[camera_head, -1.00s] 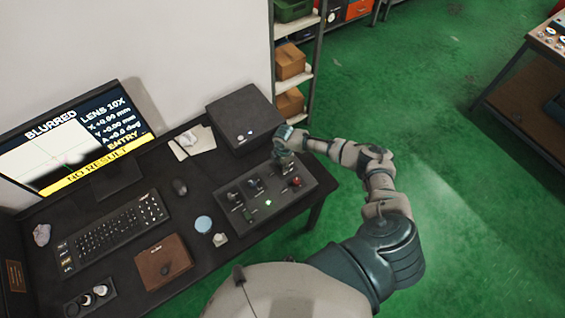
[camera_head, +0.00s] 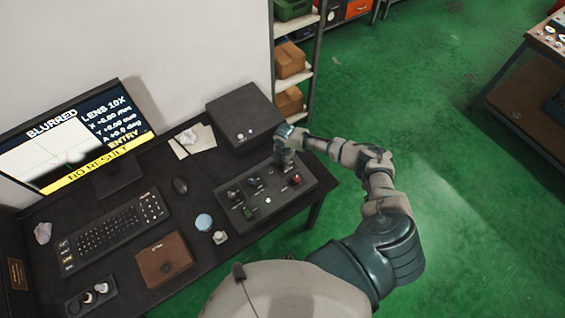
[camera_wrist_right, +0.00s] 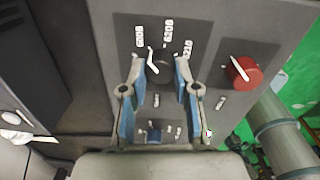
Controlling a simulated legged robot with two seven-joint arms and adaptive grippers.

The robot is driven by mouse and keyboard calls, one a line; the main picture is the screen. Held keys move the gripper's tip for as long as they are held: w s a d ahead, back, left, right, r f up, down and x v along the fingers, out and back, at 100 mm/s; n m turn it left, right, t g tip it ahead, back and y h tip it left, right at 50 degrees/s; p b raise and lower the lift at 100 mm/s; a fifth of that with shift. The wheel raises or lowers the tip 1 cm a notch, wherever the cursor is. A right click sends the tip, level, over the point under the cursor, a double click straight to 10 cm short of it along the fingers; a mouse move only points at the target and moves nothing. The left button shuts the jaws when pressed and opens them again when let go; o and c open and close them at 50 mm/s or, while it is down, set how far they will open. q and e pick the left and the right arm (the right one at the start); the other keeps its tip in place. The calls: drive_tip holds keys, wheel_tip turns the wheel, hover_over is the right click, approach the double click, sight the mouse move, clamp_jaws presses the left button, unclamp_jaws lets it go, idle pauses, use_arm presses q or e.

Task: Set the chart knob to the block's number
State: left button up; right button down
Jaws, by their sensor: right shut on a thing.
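The chart knob (camera_wrist_right: 160,67) is a dark knob on the control panel, with a white pointer line tilted to the upper left. Three number labels (camera_wrist_right: 167,36) stand around it, too small to read surely. My right gripper (camera_wrist_right: 160,80) is shut on this knob, its blue-lined fingers on either side. In the head view my right gripper (camera_head: 284,160) reaches down onto the back right of the control panel (camera_head: 262,217) and hides the knob. A small pale block (camera_head: 220,237) lies in front of the panel; no number is legible on it. My left gripper is out of view.
A monitor (camera_head: 75,140) reads BLURRED and NO RESULT. A dark box (camera_head: 244,117) stands behind the panel.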

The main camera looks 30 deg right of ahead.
drive_tip(key=c, duration=1)
unclamp_jaws()
drive_tip(key=shift+w+d+r, duration=0.1)
drive_tip(key=shift+d, duration=0.25)
drive_tip(key=shift+o, duration=0.7)
wheel_tip(320, 180, up, 12)
drive_tip(key=shift+d+f, duration=0.2)
drive_tip(key=shift+d, duration=0.05)
